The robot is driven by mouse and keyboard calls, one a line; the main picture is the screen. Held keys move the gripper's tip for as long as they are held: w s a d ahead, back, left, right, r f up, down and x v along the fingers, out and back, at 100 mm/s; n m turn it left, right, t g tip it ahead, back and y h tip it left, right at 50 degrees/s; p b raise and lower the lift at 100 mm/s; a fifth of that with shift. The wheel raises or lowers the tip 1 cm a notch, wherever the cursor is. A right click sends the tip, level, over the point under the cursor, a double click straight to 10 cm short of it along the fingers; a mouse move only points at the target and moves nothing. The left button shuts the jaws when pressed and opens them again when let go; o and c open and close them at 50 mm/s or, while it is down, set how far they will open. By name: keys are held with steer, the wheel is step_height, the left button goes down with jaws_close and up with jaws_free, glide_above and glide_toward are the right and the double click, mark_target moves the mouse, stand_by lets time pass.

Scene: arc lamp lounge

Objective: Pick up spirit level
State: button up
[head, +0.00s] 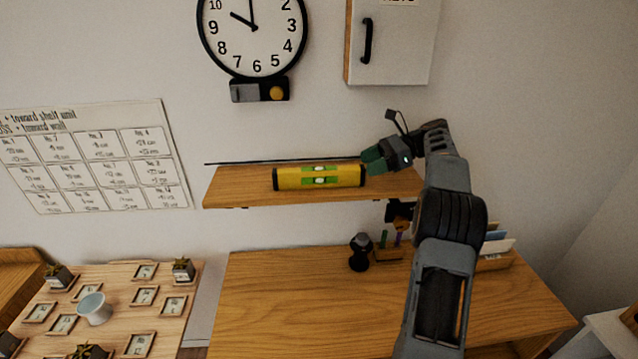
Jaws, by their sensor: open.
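The yellow spirit level (290,179) lies along the wooden wall shelf (232,192) in the head view. It has black ends and green windows with pale vials. My gripper (374,159) is at the right end of the level, slightly above and to the right of it, over the right part of the shelf. The jaws are dark green and point left. They hold nothing that I can see. I cannot tell whether the fingertips touch the level.
A wooden desk (290,300) stands below the shelf, with a black object (360,252) and a pen holder on it. A wall clock (254,35) and a white cabinet (395,42) hang above. A board with small framed cards (120,310) and a cup (94,308) is at lower left.

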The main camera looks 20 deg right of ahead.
mark_target(361, 167)
steer(key=shift+x, duration=3)
steer(key=shift+s, duration=0.15)
jaws_close()
